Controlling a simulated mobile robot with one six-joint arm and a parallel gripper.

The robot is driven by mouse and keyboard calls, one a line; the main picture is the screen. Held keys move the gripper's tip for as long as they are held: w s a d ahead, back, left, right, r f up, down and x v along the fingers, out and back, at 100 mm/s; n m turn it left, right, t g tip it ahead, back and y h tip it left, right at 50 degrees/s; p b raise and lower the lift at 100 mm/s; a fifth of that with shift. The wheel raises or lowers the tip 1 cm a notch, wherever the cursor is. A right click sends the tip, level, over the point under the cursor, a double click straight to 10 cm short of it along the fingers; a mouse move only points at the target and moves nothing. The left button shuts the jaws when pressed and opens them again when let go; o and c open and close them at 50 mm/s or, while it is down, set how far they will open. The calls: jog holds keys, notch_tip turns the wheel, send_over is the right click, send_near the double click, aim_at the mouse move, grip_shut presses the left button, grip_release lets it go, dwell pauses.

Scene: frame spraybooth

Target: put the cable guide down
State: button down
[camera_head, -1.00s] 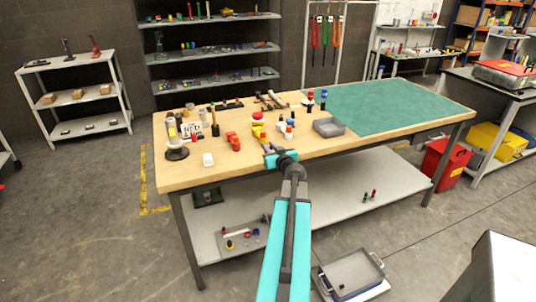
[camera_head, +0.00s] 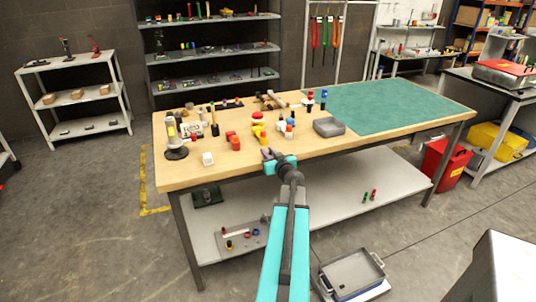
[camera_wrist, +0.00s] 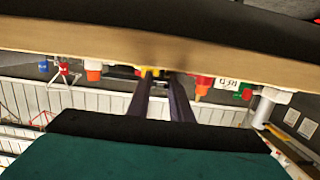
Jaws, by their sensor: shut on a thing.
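My gripper (camera_head: 267,154) is at the front edge of the wooden workbench (camera_head: 300,154), near the middle of its left half. In the wrist view, which looks upside down, its two dark fingers (camera_wrist: 161,80) point toward the bench edge (camera_wrist: 220,65). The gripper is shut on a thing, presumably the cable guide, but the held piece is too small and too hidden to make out. A bit of yellow shows by the fingertips; I cannot tell whether it is held or stands behind them.
On the bench are a white block (camera_head: 208,159), red and orange pieces (camera_head: 233,141), yellow pieces (camera_head: 257,131) and a grey tray (camera_head: 329,127). The green mat (camera_head: 400,103) at right is mostly clear. Bare wood lies along the front edge. A lower shelf (camera_head: 330,194) runs beneath.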

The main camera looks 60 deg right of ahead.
jog(key=shift+f, duration=0.15)
jog(key=c, duration=1.6)
grip_release()
jog(key=shift+s+a+r, duration=0.1)
jog(key=shift+s+r, duration=0.05)
jog(key=shift+r, duration=0.05)
jog(key=p+v, duration=0.4)
jog(key=v, duration=0.7)
jog(key=shift+s+a+r, duration=0.15)
